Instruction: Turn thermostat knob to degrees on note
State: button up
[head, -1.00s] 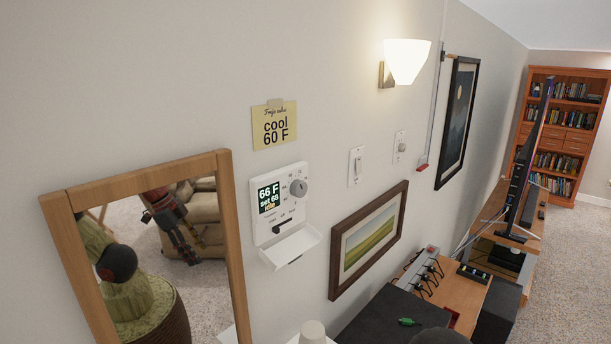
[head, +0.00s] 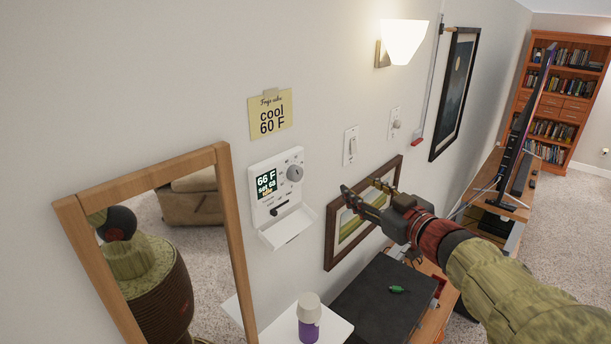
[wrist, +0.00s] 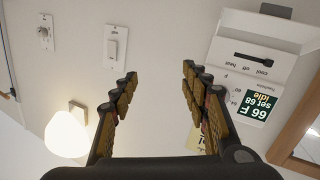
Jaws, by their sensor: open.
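The white thermostat (head: 279,205) is on the wall with its lower flap open. Its screen (head: 266,183) reads 66 F, set 68. The round grey knob (head: 295,173) is at its upper right. The yellow note (head: 270,115) above it reads "cool 60 F". My gripper (head: 359,189) is open and empty, in front of the wall to the right of the thermostat and apart from it.
A wood-framed mirror (head: 69,222) hangs left of the thermostat. A light switch (head: 351,146), a knob plate (head: 395,123) and a lit lamp (head: 404,43) are to the right. A framed picture (head: 329,254) is behind my gripper. A purple bottle (head: 309,322) stands on a white surface below.

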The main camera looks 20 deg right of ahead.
aim_at(299, 175)
jog(key=s+a+r+n+g+y, duration=0.1)
jog(key=s+a+r+n+y, duration=0.15)
jog(key=a+y, duration=0.5)
jog(key=shift+m+h, duration=0.35)
jog(key=shift+h, duration=0.4)
jog(key=shift+s+a+r+x, duration=0.1)
jog(key=shift+a+r+x, duration=0.1)
jog(key=shift+x, duration=1.2)
jog(key=shift+s+a+r+x, duration=0.1)
jog(key=shift+a+x, duration=0.05)
jog(key=shift+x, duration=1.2)
jog(key=shift+s+a+r+x, duration=0.1)
jog(key=shift+a+x, duration=0.1)
jog(key=shift+x, duration=1.2)
jog(key=shift+c, duration=0.6)
jog(key=c, duration=1)
jog(key=shift+b, duration=0.35)
jog(key=shift+c, duration=0.2)
